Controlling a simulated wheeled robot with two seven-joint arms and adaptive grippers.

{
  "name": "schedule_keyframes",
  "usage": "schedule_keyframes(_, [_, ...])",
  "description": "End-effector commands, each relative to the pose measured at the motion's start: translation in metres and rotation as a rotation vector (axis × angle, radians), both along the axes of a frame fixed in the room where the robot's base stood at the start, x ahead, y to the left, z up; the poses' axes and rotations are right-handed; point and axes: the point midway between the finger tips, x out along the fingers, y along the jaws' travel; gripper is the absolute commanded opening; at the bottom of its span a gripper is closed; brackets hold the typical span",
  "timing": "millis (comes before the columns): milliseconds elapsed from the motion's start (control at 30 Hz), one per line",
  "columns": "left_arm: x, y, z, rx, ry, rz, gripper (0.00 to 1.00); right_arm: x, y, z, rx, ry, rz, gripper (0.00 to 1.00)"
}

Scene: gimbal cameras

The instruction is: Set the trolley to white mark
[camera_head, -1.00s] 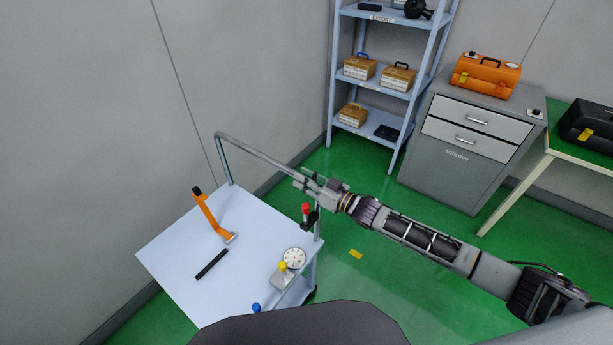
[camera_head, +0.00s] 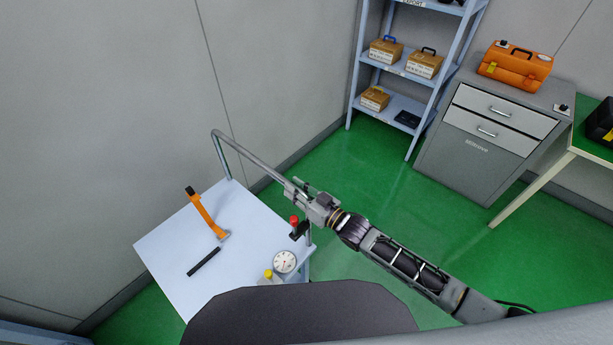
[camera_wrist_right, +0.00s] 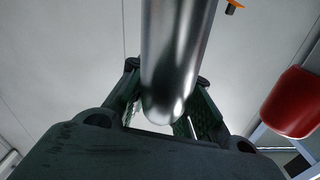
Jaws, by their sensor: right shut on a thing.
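The trolley (camera_head: 255,232) has a pale blue-white top and stands at lower left, close to the grey wall. Its grey tubular handle (camera_head: 252,159) rises along its far side. My right gripper (camera_head: 294,191) is shut on the right end of this handle. In the right wrist view the shiny metal bar (camera_wrist_right: 178,50) runs between the two fingers (camera_wrist_right: 165,78). No white mark shows on the visible floor. My own dark body hides the near part of the trolley. My left gripper is out of view.
On the trolley lie an orange-handled tool (camera_head: 205,213), a black bar (camera_head: 204,262) and a round dial gauge (camera_head: 285,261). A shelf rack (camera_head: 437,90) and a grey cabinet (camera_head: 480,150) stand at the back right. Green floor (camera_head: 390,190) is clear between them and my arm.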

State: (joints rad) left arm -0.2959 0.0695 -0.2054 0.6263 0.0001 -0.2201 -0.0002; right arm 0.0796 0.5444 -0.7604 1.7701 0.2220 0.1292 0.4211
Motion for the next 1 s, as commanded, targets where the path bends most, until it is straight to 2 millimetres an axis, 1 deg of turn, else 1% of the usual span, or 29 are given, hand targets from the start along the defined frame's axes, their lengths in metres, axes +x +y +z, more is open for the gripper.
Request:
schedule_keyframes(33, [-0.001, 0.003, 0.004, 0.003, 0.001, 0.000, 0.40, -0.008, 0.007, -0.002, -0.001, 0.010, 0.002, 0.00])
schedule_keyframes(100, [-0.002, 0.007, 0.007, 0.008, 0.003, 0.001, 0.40, -0.015, 0.013, -0.002, -0.002, 0.009, 0.001, 0.00])
schedule_keyframes(300, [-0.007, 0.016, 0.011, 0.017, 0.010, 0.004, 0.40, -0.027, 0.026, -0.002, -0.004, 0.007, 0.000, 0.00])
schedule_keyframes(500, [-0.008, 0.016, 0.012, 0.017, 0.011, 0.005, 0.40, -0.032, 0.030, -0.003, -0.006, 0.006, 0.000, 0.00])
schedule_keyframes(800, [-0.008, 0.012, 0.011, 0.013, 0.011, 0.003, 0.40, -0.033, 0.032, -0.004, -0.005, 0.008, 0.002, 0.00])
schedule_keyframes(833, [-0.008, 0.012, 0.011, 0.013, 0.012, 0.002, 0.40, -0.033, 0.032, -0.004, -0.006, 0.008, 0.002, 0.21])
schedule_keyframes(1000, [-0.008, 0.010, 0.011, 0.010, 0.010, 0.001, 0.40, -0.033, 0.031, -0.005, -0.006, 0.008, 0.001, 0.42])
